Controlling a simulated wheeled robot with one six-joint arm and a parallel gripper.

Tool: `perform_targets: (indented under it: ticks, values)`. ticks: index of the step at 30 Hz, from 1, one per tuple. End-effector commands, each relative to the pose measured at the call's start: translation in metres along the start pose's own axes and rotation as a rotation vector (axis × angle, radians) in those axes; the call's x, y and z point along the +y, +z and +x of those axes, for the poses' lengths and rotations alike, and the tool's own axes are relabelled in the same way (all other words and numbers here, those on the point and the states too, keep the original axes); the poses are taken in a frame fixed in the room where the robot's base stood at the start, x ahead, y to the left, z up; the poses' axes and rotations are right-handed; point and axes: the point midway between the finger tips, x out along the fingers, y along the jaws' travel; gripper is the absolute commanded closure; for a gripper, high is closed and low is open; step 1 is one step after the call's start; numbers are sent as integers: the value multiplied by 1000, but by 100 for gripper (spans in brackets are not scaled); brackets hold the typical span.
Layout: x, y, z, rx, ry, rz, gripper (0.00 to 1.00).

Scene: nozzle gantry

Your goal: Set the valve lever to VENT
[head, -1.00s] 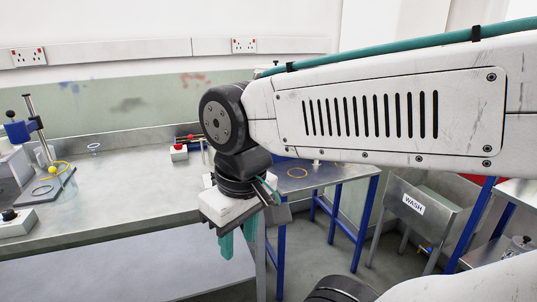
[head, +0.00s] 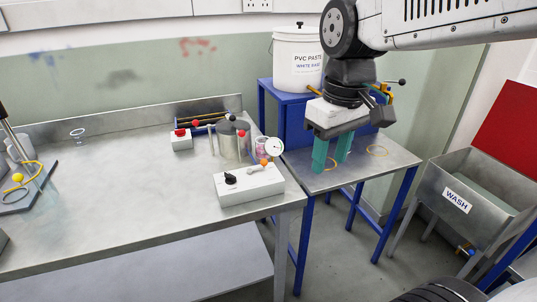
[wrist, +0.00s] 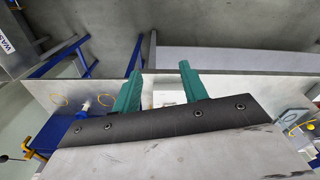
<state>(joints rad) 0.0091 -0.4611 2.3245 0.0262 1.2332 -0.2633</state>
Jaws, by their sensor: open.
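A white control box (head: 249,184) sits near the right end of the steel bench in the head view. It carries a black knob (head: 230,178) and a short pale lever with an orange ball end (head: 264,162), which may be the valve lever. No VENT marking is legible, so I cannot tell its setting. My gripper (head: 330,164) points down with its teal fingers apart and empty. In the head view it appears to the right of the box, over the small side table. The wrist view shows the open fingers (wrist: 160,85) with a pale object partly visible between them.
A metal pot (head: 231,141), a dial gauge (head: 274,147) and a red-button box (head: 181,141) stand behind the control box. A white PVC paste bucket (head: 298,60) stands behind the side table (head: 395,155). The wash sink (head: 470,190) is at right. The bench's front middle is clear.

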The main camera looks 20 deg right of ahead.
Motion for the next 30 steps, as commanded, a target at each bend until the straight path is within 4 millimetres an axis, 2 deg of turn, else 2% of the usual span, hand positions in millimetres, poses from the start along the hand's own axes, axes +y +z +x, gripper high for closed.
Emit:
perform_targets:
  ticks: [1, 5, 8, 12, 16, 18, 22, 25, 30]
  values:
    - [6, -24, 0, -20, -11, -47, 57]
    - [18, -84, 3, -51, -42, -187, 57]
    - [28, -131, 14, -72, -67, -296, 57]
    - [40, -194, 41, -96, -107, -446, 57]
    - [49, -242, 73, -112, -142, -570, 57]
    - [53, -262, 89, -117, -158, -623, 57]
    - [57, -285, 111, -121, -180, -693, 57]
    - [59, -294, 120, -122, -188, -720, 57]
    - [57, -294, 138, -124, -192, -731, 57]
